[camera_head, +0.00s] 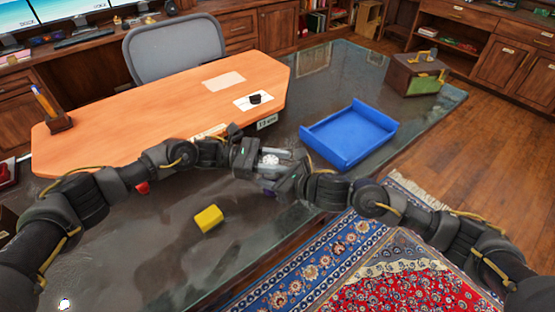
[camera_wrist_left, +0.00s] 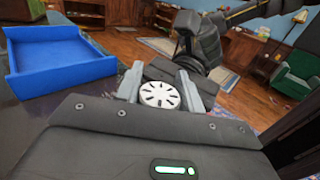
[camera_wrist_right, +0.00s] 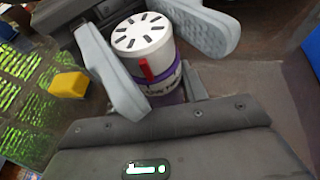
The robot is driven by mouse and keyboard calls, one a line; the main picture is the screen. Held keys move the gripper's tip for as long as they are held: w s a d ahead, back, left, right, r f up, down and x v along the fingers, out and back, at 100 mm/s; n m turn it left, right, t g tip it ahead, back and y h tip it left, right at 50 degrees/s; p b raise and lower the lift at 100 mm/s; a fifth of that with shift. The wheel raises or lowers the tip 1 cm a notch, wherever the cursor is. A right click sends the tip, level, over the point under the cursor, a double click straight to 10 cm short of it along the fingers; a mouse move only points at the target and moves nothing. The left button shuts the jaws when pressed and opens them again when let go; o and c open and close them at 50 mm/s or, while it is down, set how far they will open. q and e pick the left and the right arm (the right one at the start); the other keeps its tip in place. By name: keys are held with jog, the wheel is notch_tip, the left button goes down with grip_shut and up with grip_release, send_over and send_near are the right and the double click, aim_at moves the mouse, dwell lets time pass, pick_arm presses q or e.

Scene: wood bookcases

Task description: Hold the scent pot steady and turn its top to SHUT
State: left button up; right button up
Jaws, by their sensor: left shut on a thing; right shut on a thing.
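The scent pot (camera_head: 269,159) stands upright between my two grippers in the head view, with only its pale top clearly visible there. In the right wrist view the pot (camera_wrist_right: 149,60) has a silver top with dark radial slots, a red mark on its side and a purple band with partly hidden lettering. My right gripper (camera_wrist_right: 165,50) is shut on the pot, one finger on each side. My left gripper (camera_wrist_left: 160,88) is also shut on it, its fingers flanking the slotted top (camera_wrist_left: 159,95) in the left wrist view. The lower body is hidden there.
A blue tray (camera_head: 346,139) lies right of the grippers on the dark glossy desk (camera_head: 150,250). A yellow block (camera_head: 208,218) lies in front, and a small red thing (camera_head: 142,187) is by my left arm. A box (camera_head: 416,75) stands at far right.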

aim_at(277, 161)
pick_arm(q)
jog(key=shift+s+m+g, duration=0.1)
jog(key=shift+m+g, duration=0.4)
jog(key=shift+g, duration=0.3)
jog(key=o, duration=1)
notch_tip(277, 161, up, 10)
